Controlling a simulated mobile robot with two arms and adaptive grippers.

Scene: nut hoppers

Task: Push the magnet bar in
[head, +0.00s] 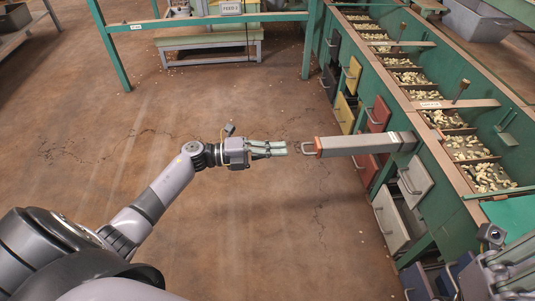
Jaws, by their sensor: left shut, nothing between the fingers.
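The magnet bar (365,143) is a long grey box with an orange-red end plate and a pale loop handle (309,148). It sticks out to the left from the side of the green hopper bench, above the drawers. My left gripper (286,149) is shut and empty, with its fingers pointing right at the handle. A small gap shows between its fingertips and the handle. My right gripper (510,268) is partly in view at the lower right corner, and its fingertips cannot be made out.
The green bench (440,170) runs along the right, its bins holding pale nuts. Coloured drawers line its side; a white drawer (391,220) stands below the bar. A green frame (305,45) and a low table (210,47) are at the back. The brown floor (240,230) is clear.

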